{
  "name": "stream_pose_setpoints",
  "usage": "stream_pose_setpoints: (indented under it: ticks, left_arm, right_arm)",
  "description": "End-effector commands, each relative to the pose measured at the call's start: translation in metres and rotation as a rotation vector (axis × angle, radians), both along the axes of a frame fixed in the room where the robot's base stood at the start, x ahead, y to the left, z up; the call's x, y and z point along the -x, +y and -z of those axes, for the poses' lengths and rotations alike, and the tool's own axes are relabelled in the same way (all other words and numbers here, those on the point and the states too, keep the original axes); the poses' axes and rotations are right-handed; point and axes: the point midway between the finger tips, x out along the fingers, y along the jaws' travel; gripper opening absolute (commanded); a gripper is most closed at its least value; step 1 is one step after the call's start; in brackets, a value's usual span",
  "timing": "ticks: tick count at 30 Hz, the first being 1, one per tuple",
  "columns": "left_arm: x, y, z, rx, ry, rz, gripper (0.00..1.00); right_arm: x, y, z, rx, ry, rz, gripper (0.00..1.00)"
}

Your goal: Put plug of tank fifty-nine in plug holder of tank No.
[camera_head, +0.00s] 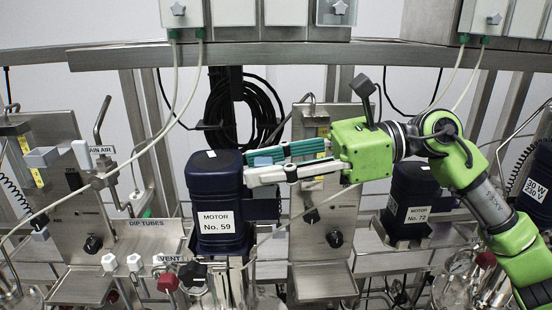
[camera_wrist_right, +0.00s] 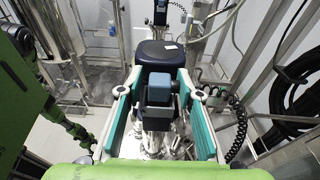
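The dark blue motor labelled No. 59 (camera_head: 217,190) stands upright at the centre of the head view; its top (camera_wrist_right: 160,52) shows in the right wrist view. A blue-grey plug (camera_wrist_right: 159,76) sits on the motor's near side, and a small part of it (camera_head: 263,161) shows between the fingers in the head view. My right gripper (camera_head: 262,165) reaches in from the right. Its teal-padded fingers are open on both sides of the plug, with gaps in the right wrist view (camera_wrist_right: 163,108). I cannot make out the plug holder for certain. My left gripper is not in view.
A steel panel (camera_head: 325,225) with black knobs stands behind my right gripper. Motor No. 72 (camera_head: 408,195) is below my right arm. Another panel (camera_head: 65,205) is at left. A coiled black cable (camera_head: 238,115) and thin hoses hang nearby.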

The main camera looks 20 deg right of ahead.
Motion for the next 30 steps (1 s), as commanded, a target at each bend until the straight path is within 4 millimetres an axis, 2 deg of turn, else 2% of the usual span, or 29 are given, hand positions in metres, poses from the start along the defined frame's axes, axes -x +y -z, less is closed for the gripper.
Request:
stream_pose_setpoints:
  ticks: [5, 6, 9, 10, 30]
  left_arm:
    - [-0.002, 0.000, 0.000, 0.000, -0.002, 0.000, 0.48]
    - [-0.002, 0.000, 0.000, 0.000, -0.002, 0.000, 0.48]
    - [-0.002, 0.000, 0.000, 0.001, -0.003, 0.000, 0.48]
    - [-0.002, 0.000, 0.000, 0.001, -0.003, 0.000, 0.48]
    - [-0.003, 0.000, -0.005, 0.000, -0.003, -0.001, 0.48]
  right_arm:
    - [0.000, 0.000, 0.000, 0.000, 0.000, 0.000, 0.33]
    - [0.000, 0.000, 0.000, 0.000, 0.000, 0.000, 0.31]
    - [0.000, 0.000, 0.000, 0.000, 0.001, 0.000, 0.05]
    - [0.000, 0.000, 0.000, 0.000, 0.001, 0.000, 0.00]
    - [0.000, 0.000, -0.010, 0.000, 0.000, 0.000, 0.00]
